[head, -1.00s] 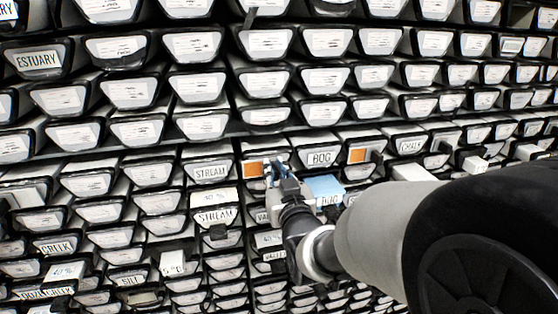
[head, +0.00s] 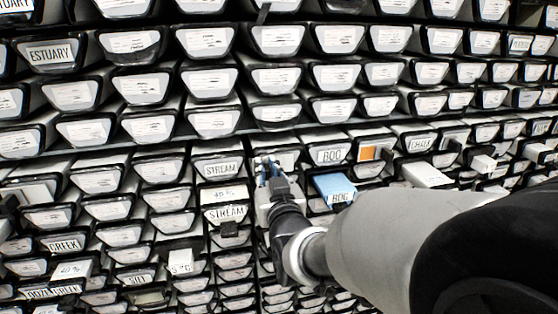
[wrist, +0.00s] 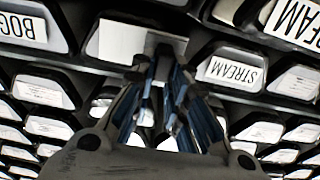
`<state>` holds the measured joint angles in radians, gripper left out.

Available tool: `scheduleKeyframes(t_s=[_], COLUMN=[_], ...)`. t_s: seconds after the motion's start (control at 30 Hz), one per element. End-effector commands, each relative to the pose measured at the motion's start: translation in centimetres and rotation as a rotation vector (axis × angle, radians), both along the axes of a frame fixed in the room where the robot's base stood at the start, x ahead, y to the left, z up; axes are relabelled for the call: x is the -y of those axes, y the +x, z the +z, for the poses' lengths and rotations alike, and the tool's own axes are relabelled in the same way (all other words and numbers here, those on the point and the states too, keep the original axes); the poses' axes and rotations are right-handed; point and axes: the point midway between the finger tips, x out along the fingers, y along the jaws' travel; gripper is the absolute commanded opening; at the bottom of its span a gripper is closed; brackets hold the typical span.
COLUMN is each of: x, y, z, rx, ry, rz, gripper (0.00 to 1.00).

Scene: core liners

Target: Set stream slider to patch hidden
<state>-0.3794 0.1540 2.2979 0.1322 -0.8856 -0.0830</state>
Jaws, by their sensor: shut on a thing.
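My gripper (head: 268,165) is at the tray front between the one labelled STREAM (head: 219,169) and the one labelled BOG (head: 330,156). In the wrist view, upside down, my fingers (wrist: 163,68) are shut on a small dark tab, apparently the stream slider's. The slider's white panel (wrist: 118,40) shows behind and beside the fingers; no orange shows on it. The STREAM label also shows in the wrist view (wrist: 232,70), to the right of the panel. The fingers hide part of the tab and the tray front.
A similar front right of BOG has an orange patch (head: 367,153) and a dark tab. A blue box (head: 335,188) juts out right of my gripper. A white box (head: 426,174) and another block (head: 181,262) also stick out from the dense rows of trays.

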Motion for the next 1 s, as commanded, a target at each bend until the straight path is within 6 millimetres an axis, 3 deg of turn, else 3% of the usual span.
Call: scheduleKeyframes(t_s=[0.1, 0.13, 0.43, 0.77, 1.0], x=[-0.3, -0.4, -0.3, -0.1, 0.8], y=[-0.1, -0.1, -0.1, -0.2, -3.4], z=[0.2, 0.2, 0.1, 0.1, 0.2], rx=[0.002, 0.003, 0.002, 0.0, 0.002], ry=[-0.001, -0.001, -0.001, -0.001, 0.001], rz=[0.008, 0.009, 0.007, 0.004, 0.005], gripper=[0.0, 0.15, 0.35, 0.35, 0.35])
